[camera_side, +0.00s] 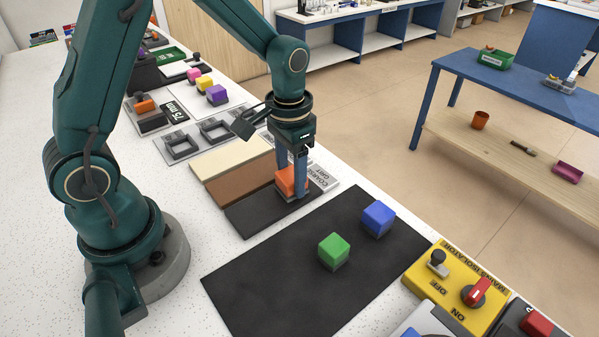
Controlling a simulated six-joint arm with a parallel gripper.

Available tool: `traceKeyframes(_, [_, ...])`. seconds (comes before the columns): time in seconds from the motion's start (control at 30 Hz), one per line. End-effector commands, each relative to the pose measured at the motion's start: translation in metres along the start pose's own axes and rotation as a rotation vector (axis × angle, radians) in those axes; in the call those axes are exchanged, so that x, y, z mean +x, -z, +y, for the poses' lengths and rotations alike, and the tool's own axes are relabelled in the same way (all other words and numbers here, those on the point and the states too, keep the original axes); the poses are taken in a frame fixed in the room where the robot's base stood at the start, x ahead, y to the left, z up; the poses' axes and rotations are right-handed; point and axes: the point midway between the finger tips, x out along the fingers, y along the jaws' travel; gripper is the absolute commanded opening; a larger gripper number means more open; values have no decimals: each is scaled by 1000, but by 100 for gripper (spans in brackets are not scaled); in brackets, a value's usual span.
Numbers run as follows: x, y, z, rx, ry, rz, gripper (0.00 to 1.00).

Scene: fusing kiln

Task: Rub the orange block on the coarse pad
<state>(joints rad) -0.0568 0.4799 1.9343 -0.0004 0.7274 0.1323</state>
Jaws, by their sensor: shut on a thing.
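My gripper (292,186) points down and is shut on the orange block (285,182), with a finger covering part of the block. The block is at the right part of the dark coarse pad (252,215), by the label reading "coarse grit" (322,177). It looks to be on or just above the pad; I cannot tell whether it touches. Brown and tan pads (232,158) lie behind the dark one.
A black mat (290,285) in front holds a green block (334,251) and a blue block (378,218). A yellow isolator box (455,285) stands at the right. Grey square frames (183,145) and several coloured blocks are further back.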

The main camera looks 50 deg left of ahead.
Motion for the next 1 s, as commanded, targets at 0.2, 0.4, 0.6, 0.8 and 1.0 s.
traceKeyframes(0.2, [1, 7, 0, 0, 0, 1, 7])
traceKeyframes(0.4, [0, -6, 0, 0, 0, -2, 7])
traceKeyframes(0.6, [0, -16, 1, 0, 0, -2, 7])
traceKeyframes(0.8, [0, -23, 2, 0, 0, -4, 7])
traceKeyframes(1.0, [0, -36, 3, 0, 0, -3, 7])
